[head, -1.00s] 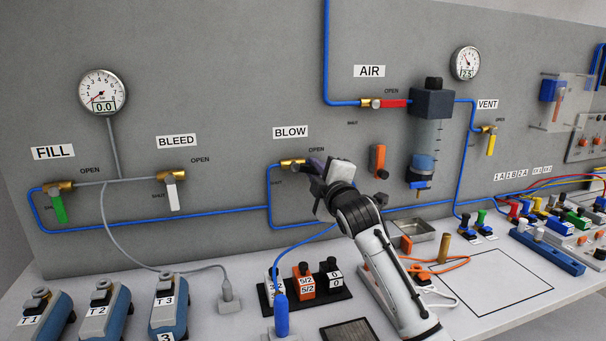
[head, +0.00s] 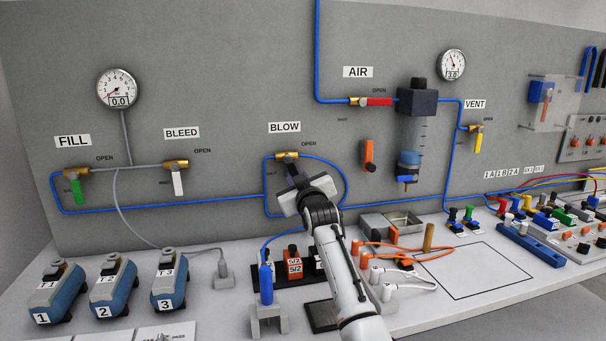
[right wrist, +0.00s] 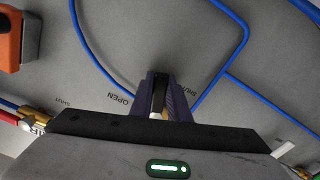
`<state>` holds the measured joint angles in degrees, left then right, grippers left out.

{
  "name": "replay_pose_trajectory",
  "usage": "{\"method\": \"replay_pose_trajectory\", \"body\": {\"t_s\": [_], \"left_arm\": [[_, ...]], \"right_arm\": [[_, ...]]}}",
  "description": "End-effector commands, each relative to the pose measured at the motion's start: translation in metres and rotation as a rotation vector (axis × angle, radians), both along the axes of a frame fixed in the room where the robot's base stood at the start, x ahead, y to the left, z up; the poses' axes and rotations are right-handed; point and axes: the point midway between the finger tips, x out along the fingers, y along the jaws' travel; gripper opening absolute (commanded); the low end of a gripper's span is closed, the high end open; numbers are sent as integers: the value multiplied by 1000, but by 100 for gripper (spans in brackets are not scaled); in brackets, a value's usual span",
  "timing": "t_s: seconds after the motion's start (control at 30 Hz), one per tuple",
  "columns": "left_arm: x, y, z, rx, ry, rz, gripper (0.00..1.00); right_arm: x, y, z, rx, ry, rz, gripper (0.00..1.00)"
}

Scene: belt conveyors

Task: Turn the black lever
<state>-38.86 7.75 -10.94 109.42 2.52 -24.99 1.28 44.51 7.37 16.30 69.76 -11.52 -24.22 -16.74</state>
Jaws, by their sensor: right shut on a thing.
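The BLOW valve, with a brass body (head: 287,156), is on the grey wall panel under its BLOW label (head: 284,127). Its black lever (right wrist: 160,92) shows in the right wrist view between the two dark purple fingers of my right gripper (right wrist: 160,100). The gripper is shut on the lever. In the head view my right gripper (head: 292,174) is just below the brass body, near the SHUT mark, and hides most of the lever. The lever appears to hang down from the valve. My left gripper is not in view.
Blue tubing (head: 345,180) runs round the valve. The red AIR lever (head: 380,102), an orange handle (head: 369,155) and the white BLEED lever (head: 178,183) are on the same panel. Blue units (head: 118,287) and a metal tray (head: 372,224) stand on the bench below.

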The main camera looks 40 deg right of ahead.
Motion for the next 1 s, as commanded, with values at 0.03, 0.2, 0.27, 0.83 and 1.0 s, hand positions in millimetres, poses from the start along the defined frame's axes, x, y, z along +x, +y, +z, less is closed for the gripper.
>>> {"method": "replay_pose_trajectory", "body": {"t_s": [0.03, 0.2, 0.27, 0.83, 1.0], "left_arm": [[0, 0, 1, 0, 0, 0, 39], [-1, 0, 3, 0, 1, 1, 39], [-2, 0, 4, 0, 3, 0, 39], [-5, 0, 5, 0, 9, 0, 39], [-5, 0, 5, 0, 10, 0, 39]], "right_arm": [[1, 2, -2, 45, -10, -1, 0], [3, 8, -4, 166, -58, -1, 0], [4, 10, -4, 203, -72, -1, 0], [7, 18, -6, 358, -135, -1, 0], [7, 18, -6, 361, -136, -1, 0]]}}
